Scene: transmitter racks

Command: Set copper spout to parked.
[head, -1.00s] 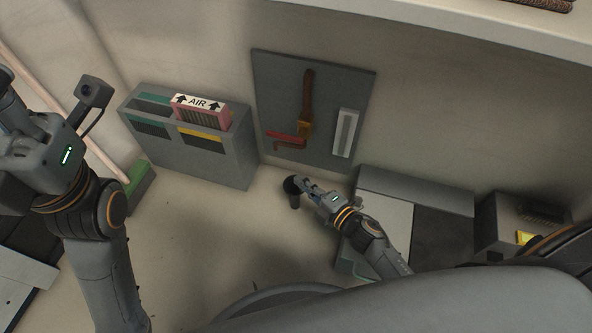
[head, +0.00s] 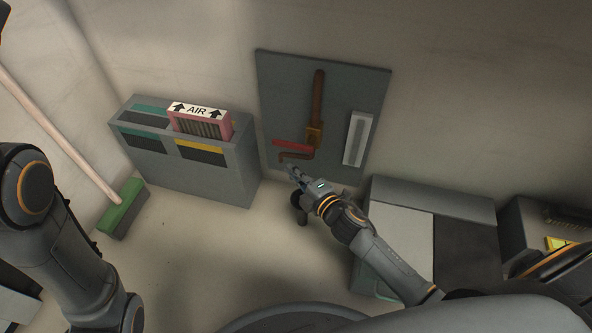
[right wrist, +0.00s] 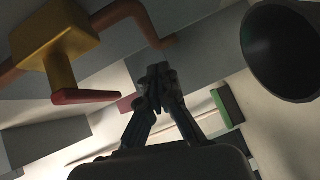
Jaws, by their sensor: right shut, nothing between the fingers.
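The copper spout (head: 297,156) is a thin bent tube at the lower end of a vertical copper pipe (head: 318,95) on a grey wall panel (head: 283,88). It points left below a red lever (head: 292,146) and a brass-yellow valve body (head: 314,135). In the right wrist view the spout (right wrist: 140,18) bends down near my fingertips, beside the yellow body (right wrist: 62,35) and red lever (right wrist: 85,97). My right gripper (head: 292,170) is shut and empty just below the spout; I cannot tell whether it touches. My left gripper is out of view.
A white-faced plate (head: 356,138) is on the panel's right. A grey bin (head: 205,180) holding a pink AIR filter (head: 200,122) stands left. A green broom (head: 123,208) leans further left. Grey boxes (head: 432,200) stand right of my right arm.

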